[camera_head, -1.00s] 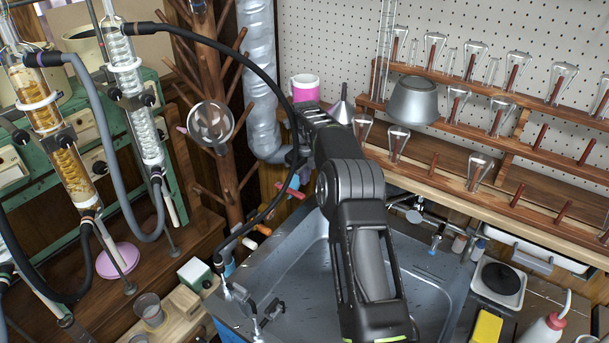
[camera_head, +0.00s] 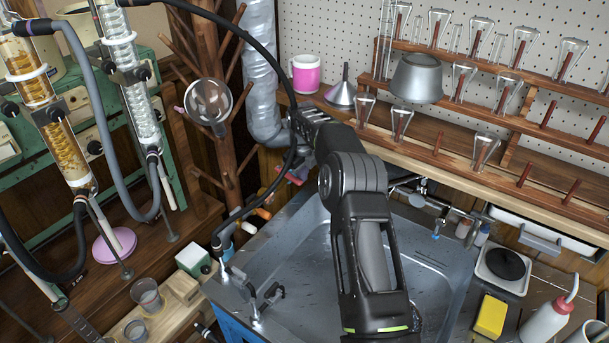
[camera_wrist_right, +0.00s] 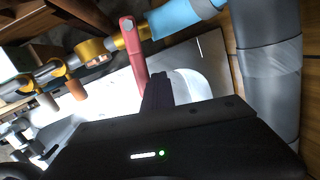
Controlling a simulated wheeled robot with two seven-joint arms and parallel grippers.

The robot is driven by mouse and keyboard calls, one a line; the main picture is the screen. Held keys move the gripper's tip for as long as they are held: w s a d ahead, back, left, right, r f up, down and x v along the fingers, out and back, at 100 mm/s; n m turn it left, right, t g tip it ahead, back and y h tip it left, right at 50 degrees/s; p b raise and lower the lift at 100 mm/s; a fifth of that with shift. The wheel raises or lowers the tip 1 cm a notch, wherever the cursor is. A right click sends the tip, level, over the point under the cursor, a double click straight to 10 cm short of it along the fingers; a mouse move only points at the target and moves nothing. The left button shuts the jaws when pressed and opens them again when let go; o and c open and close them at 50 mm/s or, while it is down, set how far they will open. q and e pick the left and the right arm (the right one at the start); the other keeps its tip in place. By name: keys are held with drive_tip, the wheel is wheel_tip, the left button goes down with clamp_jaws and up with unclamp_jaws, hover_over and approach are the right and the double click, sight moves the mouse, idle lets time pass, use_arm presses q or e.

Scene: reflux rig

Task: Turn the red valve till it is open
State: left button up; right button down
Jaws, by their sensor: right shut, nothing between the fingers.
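The red valve handle (camera_wrist_right: 133,50) shows in the wrist view as a bar standing off a horizontal pipe, by a brass-coloured fitting. In the head view only a small part of the red valve (camera_head: 298,174) shows, below my right gripper and behind the black hose. My right gripper (camera_wrist_right: 158,88) is shut and empty. Its dark fingertips are close beside the lower end of the handle; I cannot tell whether they touch it. In the head view my right gripper (camera_head: 303,158) points down, mostly hidden by its own wrist. My left gripper is out of view.
A black hose (camera_head: 292,90) hangs across my right wrist. A silver duct (camera_head: 262,80) runs close by, and a wooden peg stand (camera_head: 222,150) is to its left. The metal sink (camera_head: 300,260) lies below. A pink mug (camera_head: 305,74) and a funnel (camera_head: 342,92) stand behind.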

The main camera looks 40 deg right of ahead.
drive_tip(key=shift+s+a+f+b, duration=0.15)
drive_tip(key=shift+a+b, duration=0.15)
drive_tip(key=shift+a, duration=0.4)
drive_tip(key=shift+s+a+r+b, duration=0.15)
drive_tip(key=shift+a+b, duration=0.15)
drive_tip(key=shift+a, duration=0.4)
drive_tip(key=shift+w+a, duration=0.6)
drive_tip(key=shift+a, duration=0.6)
drive_tip(key=shift+w+a, duration=0.6)
drive_tip(key=shift+a, duration=0.6)
drive_tip(key=shift+w+a, duration=0.6)
drive_tip(key=shift+a, duration=0.6)
drive_tip(key=shift+s+d+r+p, duration=0.15)
drive_tip(key=shift+r+p, duration=0.15)
drive_tip(key=shift+r, duration=0.45)
drive_tip(key=shift+s+d+r+p, duration=0.15)
drive_tip(key=shift+r+p, duration=0.15)
drive_tip(key=shift+r, duration=0.45)
drive_tip(key=shift+s+d+r+p, duration=0.15)
drive_tip(key=shift+r+p, duration=0.15)
drive_tip(key=shift+r, duration=0.45)
drive_tip(key=shift+a, duration=0.1)
